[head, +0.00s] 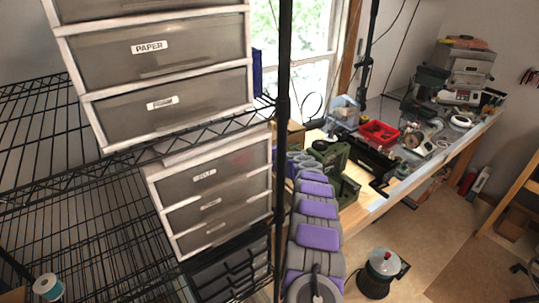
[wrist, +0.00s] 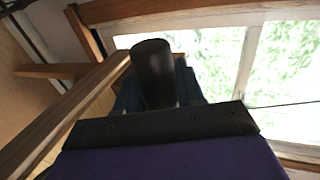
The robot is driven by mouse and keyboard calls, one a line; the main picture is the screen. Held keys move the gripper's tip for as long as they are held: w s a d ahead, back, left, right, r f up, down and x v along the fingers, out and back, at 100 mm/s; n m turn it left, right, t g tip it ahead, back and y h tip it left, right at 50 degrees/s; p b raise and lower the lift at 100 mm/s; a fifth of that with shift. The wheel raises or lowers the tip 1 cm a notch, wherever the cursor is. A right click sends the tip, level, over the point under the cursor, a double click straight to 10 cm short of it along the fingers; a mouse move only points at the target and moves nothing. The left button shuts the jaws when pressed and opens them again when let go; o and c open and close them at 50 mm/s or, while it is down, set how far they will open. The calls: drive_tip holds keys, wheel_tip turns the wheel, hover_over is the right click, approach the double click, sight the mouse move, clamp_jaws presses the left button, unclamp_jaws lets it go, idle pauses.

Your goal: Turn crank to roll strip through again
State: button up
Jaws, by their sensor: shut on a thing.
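In the wrist view a black, rounded crank handle (wrist: 153,70) stands upright between the dark fingers of my gripper (wrist: 158,92), which is shut on it. The fingers show only as dark bluish edges on both sides of the handle. In the head view my purple and grey arm reaches up to a green machine (head: 338,158) at the near end of the workbench, which looks like the rolling mill. The arm covers part of that end, so the grip does not show clearly there. I cannot make out the strip in either view.
The workbench (head: 372,208) holds a red tray (head: 379,133), a clear bin (head: 345,110) and several tools. A black wire shelf (head: 60,165) with drawer units (head: 165,60) stands close on the left, its post (head: 283,100) beside my arm. A round dark container (head: 380,275) stands on the floor.

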wheel_tip(320, 180, down, 8)
drive_tip(key=w+a+b, duration=0.1)
drive_tip(key=b, duration=0.2)
drive_tip(key=shift+w+a, duration=0.25)
drive_tip(key=shift+a, duration=0.15)
drive_tip(key=shift+w+f+b, duration=0.3)
drive_tip(key=shift+f, duration=0.15)
drive_tip(key=shift+r, duration=0.1)
drive_tip(key=o, duration=0.6)
drive_tip(key=shift+w+d+r, duration=0.1)
drive_tip(key=o, duration=0.4)
drive_tip(key=shift+d+r, duration=0.1)
drive_tip(key=shift+d, duration=0.05)
drive_tip(key=shift+c, duration=0.2)
drive_tip(key=shift+b, duration=0.35)
drive_tip(key=b+v, duration=0.6)
drive_tip(key=b, duration=0.1)
drive_tip(key=shift+s+r, duration=0.2)
drive_tip(key=shift+s, duration=0.25)
